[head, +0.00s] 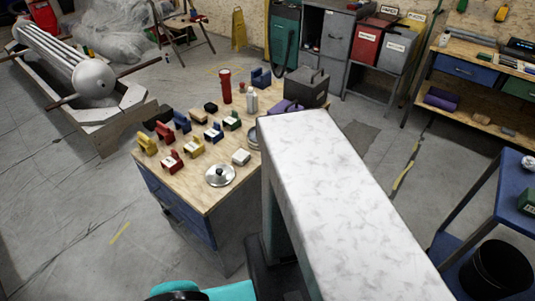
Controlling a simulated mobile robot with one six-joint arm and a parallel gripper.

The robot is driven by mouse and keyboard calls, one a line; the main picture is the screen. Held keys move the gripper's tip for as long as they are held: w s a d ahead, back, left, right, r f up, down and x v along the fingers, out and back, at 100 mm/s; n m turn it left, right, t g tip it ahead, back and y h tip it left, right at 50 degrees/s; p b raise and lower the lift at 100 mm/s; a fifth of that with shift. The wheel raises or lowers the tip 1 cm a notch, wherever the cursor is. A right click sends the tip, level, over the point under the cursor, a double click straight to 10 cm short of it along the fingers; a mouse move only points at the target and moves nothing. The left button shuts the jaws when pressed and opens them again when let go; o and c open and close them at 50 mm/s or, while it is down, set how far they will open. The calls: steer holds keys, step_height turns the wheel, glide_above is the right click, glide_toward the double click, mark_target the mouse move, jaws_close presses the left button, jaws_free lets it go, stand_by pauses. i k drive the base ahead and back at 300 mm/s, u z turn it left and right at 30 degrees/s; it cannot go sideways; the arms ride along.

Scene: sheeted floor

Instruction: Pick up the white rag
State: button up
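I cannot clearly make out a white rag. A small crumpled white thing (528,162) sits on the top shelf of the blue cart at the right edge, partly cut off, and may be the rag. A small pale block-like item (241,157) lies on the wooden-topped workbench (205,198); it is too small to tell what it is. My gripper does not show. A teal and black part at the bottom edge seems to be mine.
The workbench holds several coloured blocks, a red flashlight (225,86), a white bottle (252,99), a metal lid (220,175) and a dark toolbox (306,87). A long white mottled surface (335,195) fills the foreground. A black bin (497,270) stands on the blue cart (510,195).

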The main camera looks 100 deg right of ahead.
mark_target(241, 156)
steer(key=z, duration=0.15)
steer(key=k, duration=0.55)
steer(key=z, duration=0.6)
steer(key=k, duration=0.6)
steer(key=u, duration=0.15)
steer(key=i, duration=0.6)
steer(key=z, duration=0.05)
